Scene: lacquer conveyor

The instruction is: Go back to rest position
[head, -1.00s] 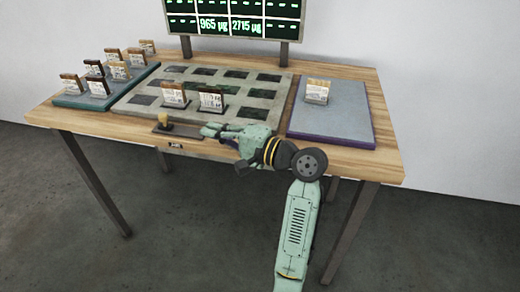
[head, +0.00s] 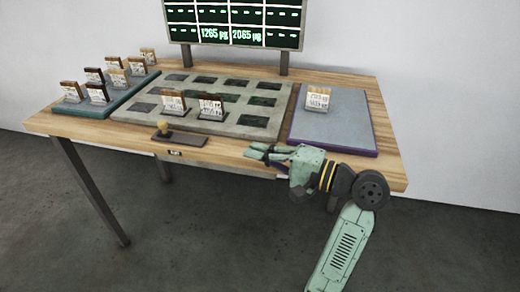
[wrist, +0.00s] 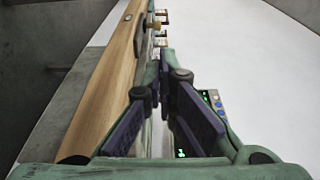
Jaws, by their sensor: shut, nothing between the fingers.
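My gripper (head: 257,151) is shut and empty in the head view, in front of the table's front edge at the right of its middle, pointing left. In the wrist view my gripper's fingers (wrist: 166,62) come together at their tips with nothing between them. The wooden table (head: 225,155) lies just beyond it; its edge also runs along the left of the wrist view (wrist: 105,100). I cannot tell the exact gap between gripper and table.
A grey slotted board (head: 135,117) holds two cards. Several cards stand on a teal tray (head: 115,109) at left, one card (head: 318,99) on a purple-edged tray (head: 330,135). A knob (head: 163,131) sits at the front. A display (head: 235,22) stands behind. The floor in front is clear.

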